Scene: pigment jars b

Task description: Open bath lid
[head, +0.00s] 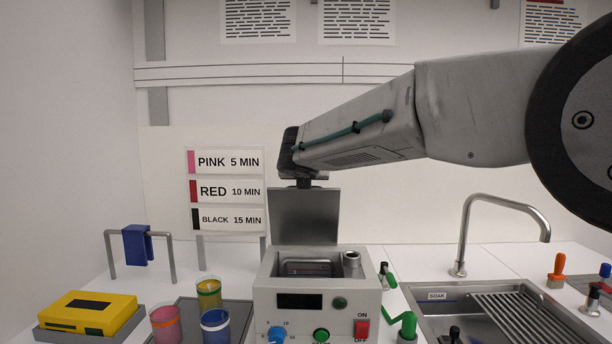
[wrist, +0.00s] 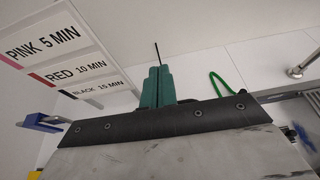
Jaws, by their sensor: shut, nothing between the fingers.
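The bath (head: 316,288) is a light grey box with a dark display and knobs in the head view. Its grey lid (head: 303,217) stands upright at the back edge, so the bath is open and a metal-rimmed basin (head: 308,267) shows inside. My gripper (head: 304,184) is at the top edge of the lid, pointing down. I cannot tell whether it touches the lid. In the wrist view the green fingers of my gripper (wrist: 156,84) are together with nothing between them. The lid is not clearly made out there.
Jars (head: 215,325) stand on a tray left of the bath, beside a yellow box (head: 88,312). A blue cloth (head: 137,245) hangs on a rail. A sign (head: 225,190) stands behind. A sink (head: 500,312) with a tall tap (head: 463,235) is at right.

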